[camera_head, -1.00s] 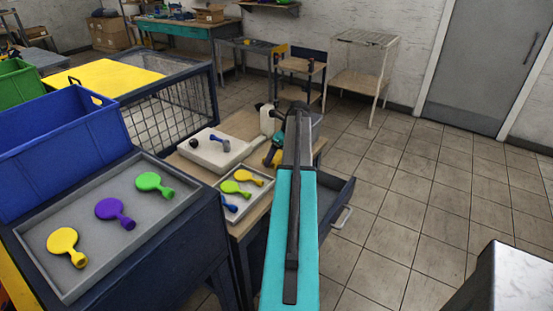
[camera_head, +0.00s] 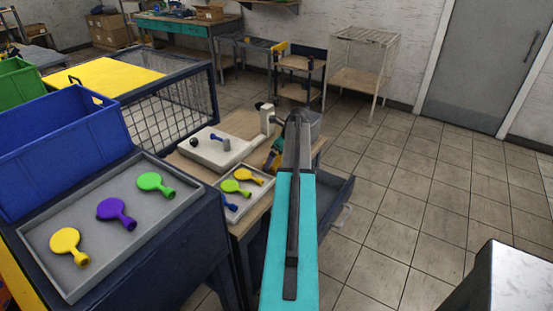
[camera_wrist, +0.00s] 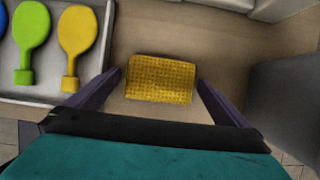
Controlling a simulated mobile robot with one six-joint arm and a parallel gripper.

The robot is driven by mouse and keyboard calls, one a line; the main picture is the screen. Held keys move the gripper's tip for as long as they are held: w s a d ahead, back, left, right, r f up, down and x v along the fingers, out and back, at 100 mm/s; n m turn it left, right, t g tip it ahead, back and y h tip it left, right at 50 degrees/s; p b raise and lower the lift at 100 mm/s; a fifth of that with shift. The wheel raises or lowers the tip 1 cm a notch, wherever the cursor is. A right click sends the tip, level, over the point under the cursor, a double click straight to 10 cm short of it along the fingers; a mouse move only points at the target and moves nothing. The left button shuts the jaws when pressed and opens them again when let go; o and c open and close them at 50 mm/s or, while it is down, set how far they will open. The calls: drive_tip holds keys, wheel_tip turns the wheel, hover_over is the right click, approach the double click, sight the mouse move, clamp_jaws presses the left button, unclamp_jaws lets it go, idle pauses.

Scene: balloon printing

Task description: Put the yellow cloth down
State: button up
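The yellow cloth (camera_wrist: 160,78) is a small, textured rectangle in the wrist view. It lies on the tan wooden tabletop (camera_wrist: 160,32), between and just beyond my fingertips. My gripper (camera_wrist: 159,78) is open, with one dark finger at each side of the cloth and a narrow gap on both sides.
Left of the cloth, a grey tray (camera_wrist: 45,86) holds a green paddle-shaped balloon (camera_wrist: 31,32) and a yellow one (camera_wrist: 77,38). A white machine base (camera_head: 220,146) stands behind this tray on the table. An open drawer (camera_head: 335,190) juts out at the right.

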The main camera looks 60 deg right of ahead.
drive_tip(key=b+v, duration=0.2)
drive_tip(key=v, duration=1)
drive_tip(key=shift+r+b, duration=0.2)
drive_tip(key=shift+b, duration=0.1)
idle(0.8)
